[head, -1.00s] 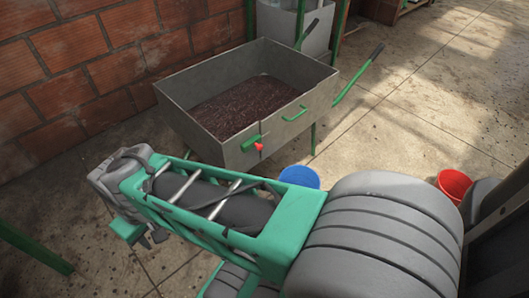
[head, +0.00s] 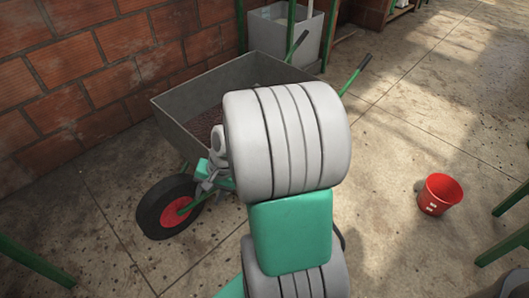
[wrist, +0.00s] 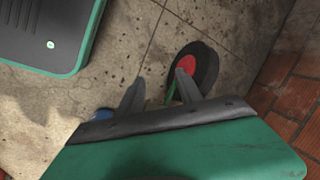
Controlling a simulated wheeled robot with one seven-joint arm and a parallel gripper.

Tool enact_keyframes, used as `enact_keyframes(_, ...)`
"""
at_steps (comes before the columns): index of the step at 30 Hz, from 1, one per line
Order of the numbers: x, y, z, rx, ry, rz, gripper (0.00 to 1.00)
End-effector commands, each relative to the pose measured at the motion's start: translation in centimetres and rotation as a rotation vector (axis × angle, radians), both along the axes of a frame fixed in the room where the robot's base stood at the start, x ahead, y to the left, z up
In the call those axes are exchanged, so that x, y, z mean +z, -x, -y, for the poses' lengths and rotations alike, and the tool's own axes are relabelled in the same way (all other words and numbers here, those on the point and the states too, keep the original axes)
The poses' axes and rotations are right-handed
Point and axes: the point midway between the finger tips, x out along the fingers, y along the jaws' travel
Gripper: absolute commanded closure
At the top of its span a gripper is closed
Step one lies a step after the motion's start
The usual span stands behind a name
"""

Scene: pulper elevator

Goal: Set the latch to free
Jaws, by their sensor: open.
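The grey cart (head: 172,128) with dark material inside stands by the brick wall in the head view. Its front right part is behind my arm, and I cannot see the latch in either current view. My gripper (head: 205,187) is small and partly covered in the head view, low at the cart's front near the wheel. In the wrist view my gripper (wrist: 160,88) is open and empty, its two dark fingers apart. The cart's black wheel with a red hub (wrist: 186,66) lies beyond the right finger. The wheel also shows in the head view (head: 152,215).
A red bucket (head: 439,194) stands on open floor at the right. A grey bin (head: 280,35) stands behind the cart. Green legs (head: 503,247) stand at the right edge.

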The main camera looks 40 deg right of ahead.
Motion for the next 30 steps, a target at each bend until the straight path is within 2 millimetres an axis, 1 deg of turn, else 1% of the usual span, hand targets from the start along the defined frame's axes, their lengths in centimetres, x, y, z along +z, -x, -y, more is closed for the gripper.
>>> enact_keyframes(1, 0.1, -0.4, 3.0, -0.219, -0.124, -0.012, 0.57)
enact_keyframes(2, -0.4, -0.8, 4.6, -0.350, -0.203, -0.007, 0.57)
enact_keyframes(3, -1.0, -1.1, 6.7, -0.528, -0.315, 0.000, 0.57)
enact_keyframes(5, -1.7, -1.0, 10.1, -0.798, -0.497, 0.021, 0.57)
enact_keyframes(6, -2.0, -0.7, 12.4, -0.972, -0.622, 0.040, 0.57)
enact_keyframes(8, -2.3, 0.2, 15.5, -1.210, -0.812, 0.074, 0.57)
enact_keyframes(9, -2.4, 1.0, 17.4, -1.346, -0.930, 0.099, 0.57)
enact_keyframes(12, -2.5, 2.9, 21.0, -1.593, -1.174, 0.158, 0.57)
enact_keyframes(15, -2.6, 4.1, 22.8, -1.710, -1.313, 0.196, 0.57)
enact_keyframes(17, -2.9, 4.1, 23.2, -1.734, -1.344, 0.203, 0.57)
enact_keyframes(20, -3.5, 3.0, 23.2, -1.735, -1.349, 0.203, 0.57)
enact_keyframes(27, -5.3, -1.3, 23.0, -1.731, -1.345, 0.201, 0.57)
enact_keyframes(30, -5.7, -2.4, 23.0, -1.732, -1.344, 0.202, 0.57)
